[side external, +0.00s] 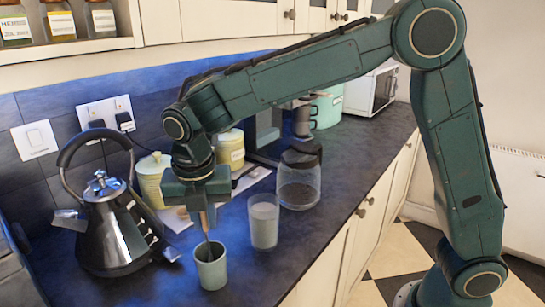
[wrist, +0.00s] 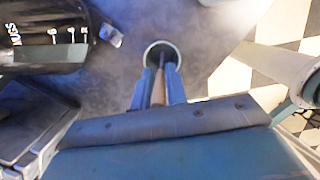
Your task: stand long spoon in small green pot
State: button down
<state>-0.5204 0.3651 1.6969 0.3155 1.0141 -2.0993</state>
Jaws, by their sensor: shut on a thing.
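The small green pot (side external: 211,271) stands upright on the dark counter, in front of the kettle. It also shows in the wrist view as a round pale rim (wrist: 147,53). My gripper (side external: 204,208) points down above the pot and is shut on the long spoon (side external: 205,224). In the wrist view the spoon (wrist: 159,88) runs between the two fingers (wrist: 159,92) towards the pot's opening. The spoon is close to upright, and its lower part reaches down into the pot's mouth. Whether its tip touches the bottom is hidden.
A steel kettle (side external: 118,235) stands left of the pot. Yellow canisters (side external: 152,178) stand behind my gripper. The counter's front edge is close on the right.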

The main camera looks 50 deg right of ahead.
jog(key=shift+f, duration=1.3)
jog(key=c, duration=1.3)
grip_release()
jog(key=r, duration=0.4)
jog(key=s+a+r, duration=0.1)
jog(key=r, duration=0.8)
jog(key=shift+s+a+r, duration=0.25)
jog(key=shift+s+a, duration=0.05)
